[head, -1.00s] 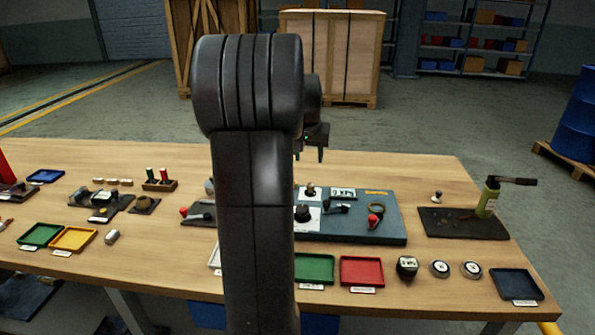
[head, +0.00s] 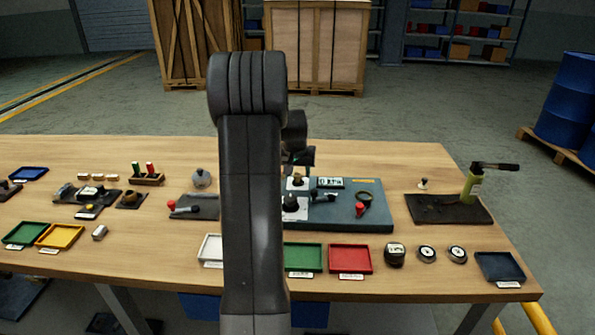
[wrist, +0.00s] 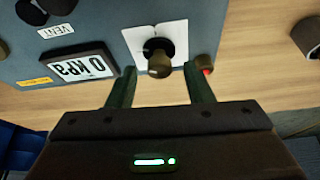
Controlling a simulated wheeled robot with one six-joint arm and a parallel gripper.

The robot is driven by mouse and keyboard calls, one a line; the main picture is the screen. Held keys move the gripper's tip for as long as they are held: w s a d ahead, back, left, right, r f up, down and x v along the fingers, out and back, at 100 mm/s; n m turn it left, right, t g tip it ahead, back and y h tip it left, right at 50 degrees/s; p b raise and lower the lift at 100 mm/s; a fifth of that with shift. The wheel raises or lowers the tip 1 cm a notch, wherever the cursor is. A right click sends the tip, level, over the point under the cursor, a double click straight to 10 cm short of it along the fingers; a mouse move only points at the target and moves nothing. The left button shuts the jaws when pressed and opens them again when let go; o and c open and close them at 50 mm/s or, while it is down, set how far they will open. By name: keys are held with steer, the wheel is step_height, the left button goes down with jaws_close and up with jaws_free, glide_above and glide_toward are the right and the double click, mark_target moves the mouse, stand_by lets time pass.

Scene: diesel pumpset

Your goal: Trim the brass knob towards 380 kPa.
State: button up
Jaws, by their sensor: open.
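The brass knob (wrist: 159,64) stands on a white plate (wrist: 140,35) on the blue-grey panel (wrist: 85,25). The display (wrist: 80,68) beside it reads 0 kPa, upside down in the wrist view. My gripper (wrist: 160,72) is open, with one finger on each side of the knob in the picture; I see no contact. In the head view the knob (head: 297,183) shows just below my gripper (head: 299,165), partly behind my arm. The panel (head: 345,220) also shows there, its left part hidden by my arm.
A small brass-coloured part with a red spot (wrist: 205,66) is close to the right fingertip. The panel also carries a black knob (head: 290,203), a lever (head: 325,197) and a red-ended handle (head: 360,209). Green (head: 303,257) and red (head: 349,258) trays lie in front.

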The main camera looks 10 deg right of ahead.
steer(key=c, duration=1)
steer(key=shift+f+m, duration=0.1)
steer(key=shift+m, duration=0.2)
steer(key=m+h+b, duration=0.1)
steer(key=m+b, duration=0.1)
steer(key=m, duration=0.1)
steer(key=shift+w+a+f+g+b, duration=0.1)
steer(key=shift+a+g+b, duration=0.05)
steer(key=shift+g+b, duration=0.15)
steer(key=shift+w+m+g+h+b, duration=0.1)
steer(key=shift+m+g+h+b, duration=0.25)
steer(key=shift+m, duration=0.7)
steer(key=shift+m+g+h+b, duration=0.25)
steer(key=shift+m+g+b, duration=0.1)
steer(key=shift+m, duration=0.7)
steer(key=o, duration=1)
steer(key=shift+a, duration=0.1)
